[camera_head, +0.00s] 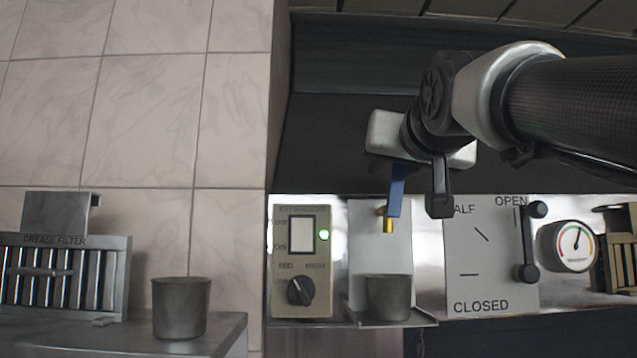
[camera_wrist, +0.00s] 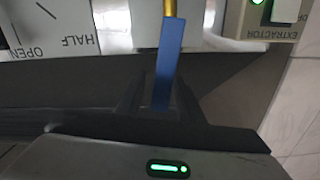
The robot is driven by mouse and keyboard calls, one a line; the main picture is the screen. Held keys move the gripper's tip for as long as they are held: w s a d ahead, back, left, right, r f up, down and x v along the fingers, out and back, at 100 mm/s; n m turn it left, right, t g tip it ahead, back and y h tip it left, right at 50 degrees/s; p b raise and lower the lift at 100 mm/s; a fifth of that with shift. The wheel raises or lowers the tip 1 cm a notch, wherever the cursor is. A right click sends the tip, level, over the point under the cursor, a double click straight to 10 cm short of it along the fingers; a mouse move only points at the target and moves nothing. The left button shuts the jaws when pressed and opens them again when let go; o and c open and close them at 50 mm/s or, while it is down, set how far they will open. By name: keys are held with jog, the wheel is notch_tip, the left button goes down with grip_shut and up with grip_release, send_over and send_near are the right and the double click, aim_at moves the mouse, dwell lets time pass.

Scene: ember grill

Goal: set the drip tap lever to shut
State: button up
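The drip tap has a brass spout (camera_head: 389,224) on a pale plate and a flat blue lever (camera_head: 396,190) that stands up from it, nearly upright. In the wrist view the blue lever (camera_wrist: 168,60) reaches from the brass part (camera_wrist: 169,8) toward my gripper (camera_wrist: 160,95), with its end between the two dark fingers. My gripper (camera_head: 417,192) comes from above. One finger is clearly to the right of the lever with a gap. The other finger is hard to see in the head view. The fingers are apart, and no grip on the lever shows.
A grey cup (camera_head: 388,298) stands below the spout on a small ledge. The extractor panel (camera_head: 318,262) is on the left, and a damper plate (camera_head: 480,285) with a black handle and a gauge (camera_head: 570,246) on the right. Another cup (camera_head: 181,308) and a grease filter (camera_head: 62,278) are far left.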

grip_shut()
